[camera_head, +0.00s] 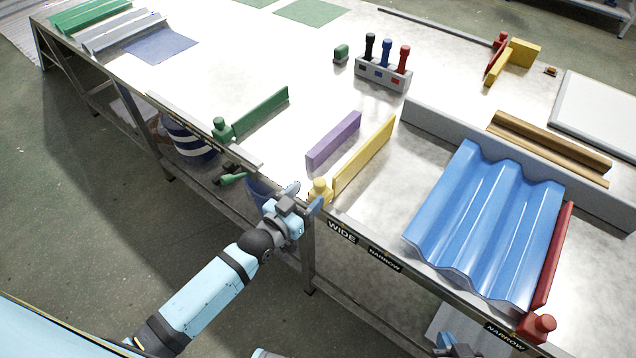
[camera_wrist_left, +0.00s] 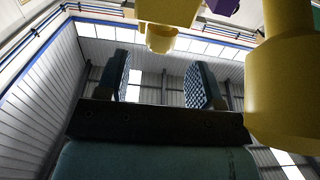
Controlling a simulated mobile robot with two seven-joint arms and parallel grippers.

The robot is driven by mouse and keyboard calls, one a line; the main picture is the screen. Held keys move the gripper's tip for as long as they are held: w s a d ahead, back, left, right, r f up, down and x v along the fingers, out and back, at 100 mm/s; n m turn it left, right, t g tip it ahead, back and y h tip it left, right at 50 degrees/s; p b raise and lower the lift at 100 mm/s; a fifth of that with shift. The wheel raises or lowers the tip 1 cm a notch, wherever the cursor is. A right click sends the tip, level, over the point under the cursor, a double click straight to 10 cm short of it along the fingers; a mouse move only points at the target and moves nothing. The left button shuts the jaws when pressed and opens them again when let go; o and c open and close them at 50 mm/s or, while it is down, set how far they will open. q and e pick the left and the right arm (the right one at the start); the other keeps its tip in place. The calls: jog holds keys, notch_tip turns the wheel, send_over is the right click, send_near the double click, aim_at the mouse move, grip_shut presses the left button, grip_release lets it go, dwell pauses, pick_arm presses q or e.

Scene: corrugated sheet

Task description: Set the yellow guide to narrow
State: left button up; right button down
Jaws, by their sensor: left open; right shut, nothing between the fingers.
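The yellow guide is a long upright bar (camera_head: 365,157) with a round knob (camera_head: 320,189) at the table's front edge. The knob stands by the WIDE label (camera_head: 341,232); a NARROW label (camera_head: 384,260) is further right. My left gripper (camera_head: 306,201) is open just in front of the knob, with nothing between its fingers. In the left wrist view its fingers (camera_wrist_left: 161,80) are apart, with yellow parts above (camera_wrist_left: 165,25) and at the right (camera_wrist_left: 288,90). My right gripper (camera_head: 457,346) is shut, partly cut off at the bottom edge.
A blue corrugated sheet (camera_head: 485,225) lies at the right beside a red guide (camera_head: 552,262) with its own NARROW label (camera_head: 504,337). A purple bar (camera_head: 334,140) stands just left of the yellow bar. A green guide (camera_head: 260,113) is further left. A grey rail (camera_head: 445,130) runs behind the sheet.

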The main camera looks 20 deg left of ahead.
aim_at(316, 187)
pick_arm(q)
jog(key=shift+x, duration=2.35)
grip_shut()
jog(key=shift+d, duration=0.1)
